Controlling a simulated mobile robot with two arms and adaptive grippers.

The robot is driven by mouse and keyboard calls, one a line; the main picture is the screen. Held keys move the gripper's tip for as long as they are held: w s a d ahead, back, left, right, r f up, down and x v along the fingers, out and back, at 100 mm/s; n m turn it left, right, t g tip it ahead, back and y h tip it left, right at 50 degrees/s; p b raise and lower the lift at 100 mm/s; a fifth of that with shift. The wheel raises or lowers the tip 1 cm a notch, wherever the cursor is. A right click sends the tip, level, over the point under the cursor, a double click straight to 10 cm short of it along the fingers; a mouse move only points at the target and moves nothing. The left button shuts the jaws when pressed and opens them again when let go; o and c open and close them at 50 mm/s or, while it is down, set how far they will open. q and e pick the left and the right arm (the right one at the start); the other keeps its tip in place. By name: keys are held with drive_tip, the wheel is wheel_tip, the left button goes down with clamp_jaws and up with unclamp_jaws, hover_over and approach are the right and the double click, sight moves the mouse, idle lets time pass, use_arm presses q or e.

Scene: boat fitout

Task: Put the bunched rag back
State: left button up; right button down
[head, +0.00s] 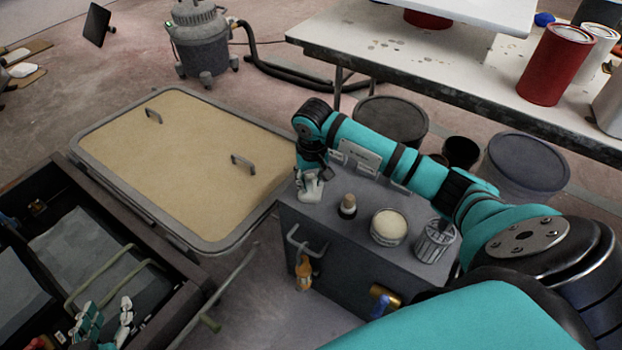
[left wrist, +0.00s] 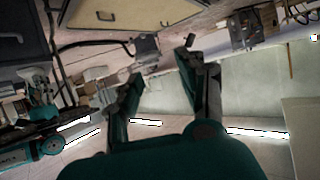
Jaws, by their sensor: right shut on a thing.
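My right gripper (head: 312,182) points down at the left end of the grey cabinet top (head: 335,228). It is shut on a small pale, crumpled thing, which looks like the bunched rag (head: 309,190); the fingers partly cover it. I cannot tell whether the rag touches the cabinet top. My left gripper (head: 106,325) is at the lower left, over the dark open bin with grey panels (head: 190,318). In the left wrist view its two fingers stand apart with nothing between them (left wrist: 168,85).
On the cabinet stand a small dark-capped jar (head: 348,206), an open tin (head: 388,228) and a metal cup (head: 435,241). An orange item (head: 303,273) hangs by the cabinet handle. A tan hatch panel (head: 190,160) lies behind. A white table (head: 450,80) stands at back right.

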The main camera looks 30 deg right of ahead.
drive_tip(key=c, duration=1.1)
unclamp_jaws()
drive_tip(key=shift+f, duration=0.1)
